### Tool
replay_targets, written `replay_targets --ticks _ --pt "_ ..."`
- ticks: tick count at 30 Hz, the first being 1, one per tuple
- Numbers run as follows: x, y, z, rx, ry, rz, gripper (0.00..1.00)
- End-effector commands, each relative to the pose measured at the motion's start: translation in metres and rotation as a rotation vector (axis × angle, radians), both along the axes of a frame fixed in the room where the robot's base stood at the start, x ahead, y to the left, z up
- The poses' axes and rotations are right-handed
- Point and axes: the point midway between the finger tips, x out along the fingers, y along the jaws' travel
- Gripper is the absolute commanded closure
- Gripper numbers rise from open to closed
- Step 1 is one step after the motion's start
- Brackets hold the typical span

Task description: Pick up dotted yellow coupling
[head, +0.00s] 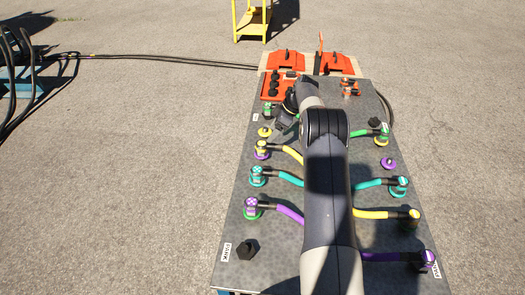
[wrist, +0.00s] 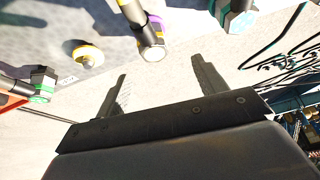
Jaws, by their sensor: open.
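A yellow coupling (head: 262,146) with a yellow hose stands over a purple ring in the left row of the grey panel. In the wrist view, a coupling with a purple ring and yellow parts (wrist: 152,46) lies just beyond my fingertips. Another yellow coupling (head: 413,214) with a yellow hose stands in the right row. The pictures are too small to tell surely which one is dotted. My gripper (wrist: 160,70) is open, with nothing between its fingers. In the head view it is largely hidden by my arm, near the panel's upper left.
The grey panel (head: 300,235) carries teal (head: 257,174), green and purple couplings with hoses close by. A yellow cap (head: 264,131) sits next to the left yellow coupling, also in the wrist view (wrist: 88,56). Orange boxes (head: 287,61) stand behind; black cables lie left.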

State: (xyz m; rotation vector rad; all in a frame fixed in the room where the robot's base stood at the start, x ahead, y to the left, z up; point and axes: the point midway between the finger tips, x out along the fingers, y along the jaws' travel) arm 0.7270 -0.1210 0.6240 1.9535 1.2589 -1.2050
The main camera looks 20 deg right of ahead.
Motion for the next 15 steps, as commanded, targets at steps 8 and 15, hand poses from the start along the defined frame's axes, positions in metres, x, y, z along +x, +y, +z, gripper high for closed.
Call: replay_targets --ticks 8,15 --pt "0.009 -0.005 -0.015 0.014 -0.048 0.060 0.33" --pt "0.016 0.012 -0.047 0.013 -0.048 0.059 0.33"
